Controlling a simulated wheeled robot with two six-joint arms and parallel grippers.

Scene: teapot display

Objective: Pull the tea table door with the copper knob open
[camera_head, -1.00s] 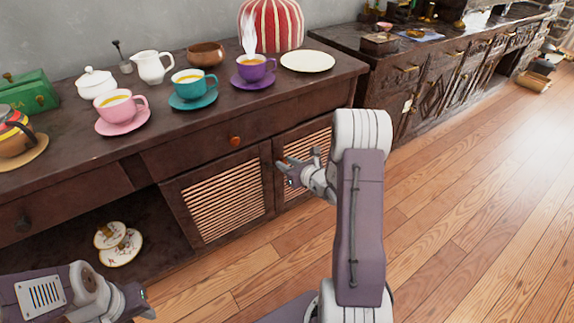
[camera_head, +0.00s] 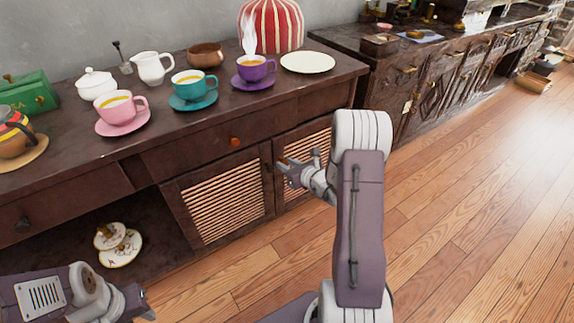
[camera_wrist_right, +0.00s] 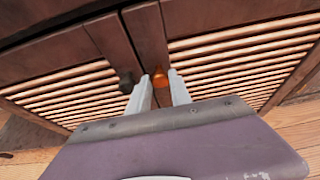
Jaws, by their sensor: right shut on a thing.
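The dark wooden tea table (camera_head: 100,172) has two slatted doors side by side. The right slatted door (camera_head: 305,145) carries the copper knob (camera_wrist_right: 160,82), which sits between my right gripper's fingers in the right wrist view. My right gripper (camera_head: 281,170) is shut on this knob; it also shows in the right wrist view (camera_wrist_right: 161,88). In the head view my gripper hides the knob. The left slatted door (camera_head: 222,203) has a dark knob (camera_wrist_right: 126,83) just left of my fingers. Both doors look about flush. My left gripper (camera_head: 147,304) is low at the left, its opening unclear.
A drawer above the doors has an orange knob (camera_head: 235,141). Cups on saucers, a white jug (camera_head: 152,67) and a plate (camera_head: 307,62) stand on the tabletop. An open shelf (camera_head: 65,240) is at the left. The wooden floor (camera_head: 450,215) is clear at the right.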

